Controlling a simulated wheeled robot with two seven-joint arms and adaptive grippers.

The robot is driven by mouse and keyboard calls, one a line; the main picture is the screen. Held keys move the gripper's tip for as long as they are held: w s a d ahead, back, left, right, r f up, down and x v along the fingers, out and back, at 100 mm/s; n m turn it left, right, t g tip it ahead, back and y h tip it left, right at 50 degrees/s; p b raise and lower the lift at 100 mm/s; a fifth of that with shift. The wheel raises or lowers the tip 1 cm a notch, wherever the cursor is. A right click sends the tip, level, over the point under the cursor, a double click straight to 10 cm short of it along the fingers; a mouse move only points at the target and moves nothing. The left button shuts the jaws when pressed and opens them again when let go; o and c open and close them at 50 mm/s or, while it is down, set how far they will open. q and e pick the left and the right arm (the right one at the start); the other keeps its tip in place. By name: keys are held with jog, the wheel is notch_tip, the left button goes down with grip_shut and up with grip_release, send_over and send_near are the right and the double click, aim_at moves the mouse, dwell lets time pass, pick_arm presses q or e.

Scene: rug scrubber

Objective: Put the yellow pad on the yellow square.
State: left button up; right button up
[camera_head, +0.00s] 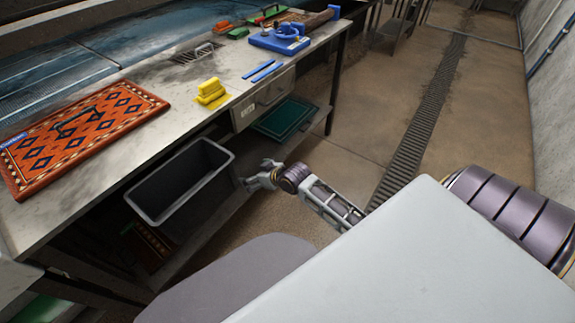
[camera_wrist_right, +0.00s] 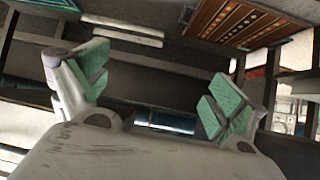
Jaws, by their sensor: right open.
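The yellow pad (camera_head: 210,88) is a small block on the metal table, left of the two blue strips. Flat yellow, possibly the yellow square (camera_head: 215,102), shows at its lower edge. I cannot tell how far the pad overlaps it. My right gripper (camera_head: 258,175) is below the table top, in front of the table's lower shelf and to the lower right of the pad. It is well apart from the pad. In the right wrist view the right gripper (camera_wrist_right: 158,80) has its green-padded fingers spread with nothing between them. My left gripper is not in view.
A patterned red rug (camera_head: 75,135) lies on the table at left. A grey bin (camera_head: 180,180) stands below the front edge, beside my right gripper. A drawer (camera_head: 264,98) is under the top. A blue tool (camera_head: 280,38) and blue strips (camera_head: 262,70) lie further right.

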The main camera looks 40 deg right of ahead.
jog(key=s+a+f+g+h, duration=0.2)
jog(key=s+f+g, duration=0.6)
jog(key=s+f, duration=1.5)
jog(key=s+a, duration=0.2)
jog(key=s, duration=0.1)
jog(key=shift+g, duration=0.4)
